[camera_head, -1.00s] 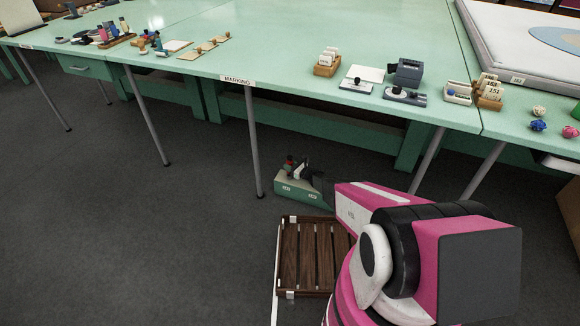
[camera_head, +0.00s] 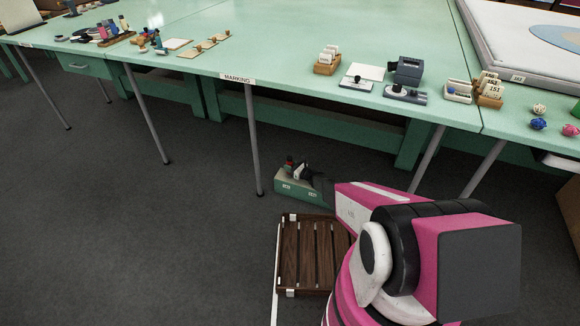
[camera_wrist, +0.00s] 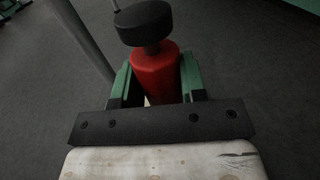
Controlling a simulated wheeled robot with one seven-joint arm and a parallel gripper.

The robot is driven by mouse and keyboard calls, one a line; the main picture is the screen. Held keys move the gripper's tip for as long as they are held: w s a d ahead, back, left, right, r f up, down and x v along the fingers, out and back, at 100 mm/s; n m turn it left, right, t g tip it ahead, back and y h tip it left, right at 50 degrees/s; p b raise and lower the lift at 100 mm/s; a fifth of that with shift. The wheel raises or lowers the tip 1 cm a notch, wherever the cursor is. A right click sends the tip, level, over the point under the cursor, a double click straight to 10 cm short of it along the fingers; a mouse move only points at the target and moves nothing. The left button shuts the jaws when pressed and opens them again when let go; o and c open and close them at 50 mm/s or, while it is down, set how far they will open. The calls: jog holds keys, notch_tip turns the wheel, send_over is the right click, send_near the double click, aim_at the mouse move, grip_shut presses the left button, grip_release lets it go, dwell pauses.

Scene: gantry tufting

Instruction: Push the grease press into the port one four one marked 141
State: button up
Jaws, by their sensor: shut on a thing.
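In the wrist view my gripper (camera_wrist: 155,72) is shut on a red cylinder with a round black cap, which I take to be the grease press (camera_wrist: 156,76). Its green-sided fingers lie on either side of the red body, and its lower end is hidden. In the head view a low green box (camera_head: 297,190) with small white labels stands on the floor under the bench edge, with small red and dark parts at its top. My gripper is at its right end, mostly hidden by my arm. The labels are too small to read, so I cannot tell which port is 141.
A brown slatted wooden platform (camera_head: 305,254) lies on the floor in front of the green box. The green bench (camera_head: 290,75) with thin legs (camera_head: 252,145) runs behind and above, holding stamps and card holders. The grey floor (camera_head: 130,245) to the left is clear.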

jog(key=shift+f, duration=0.35)
jog(key=o, duration=1.1)
jog(key=shift+d, duration=0.1)
